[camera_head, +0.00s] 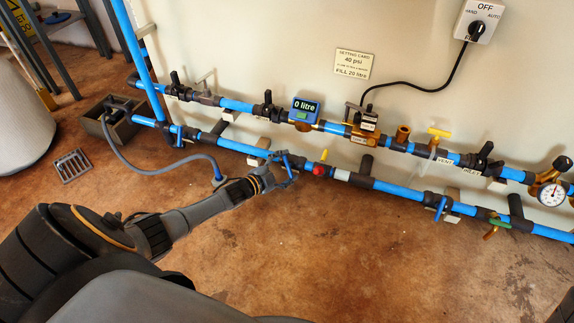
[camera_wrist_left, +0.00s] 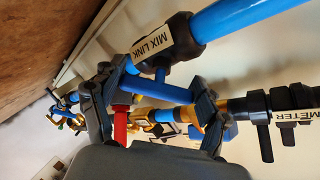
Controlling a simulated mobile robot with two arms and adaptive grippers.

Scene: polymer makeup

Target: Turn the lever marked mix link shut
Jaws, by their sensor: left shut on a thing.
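The MIX LINK label (camera_wrist_left: 155,42) is on a black valve fitting of the lower blue pipe in the left wrist view. A blue lever (camera_wrist_left: 152,89) lies beside this fitting, between the two dark fingers of my left gripper (camera_wrist_left: 160,94). The gripper is shut on the lever. In the head view my left gripper (camera_head: 276,177) is at the lower pipe, near its middle. The fingers partly hide the lever there, so its exact angle to the pipe is unclear. My right gripper is not in view.
The upper pipe carries black-handled valves (camera_head: 266,110), a "0 litre" meter (camera_head: 305,109) and a yellow vent handle (camera_head: 438,133). Other blue levers (camera_head: 178,135) sit on the lower pipe. A grey hose (camera_head: 150,172) curves left of my gripper. The floor in front is clear.

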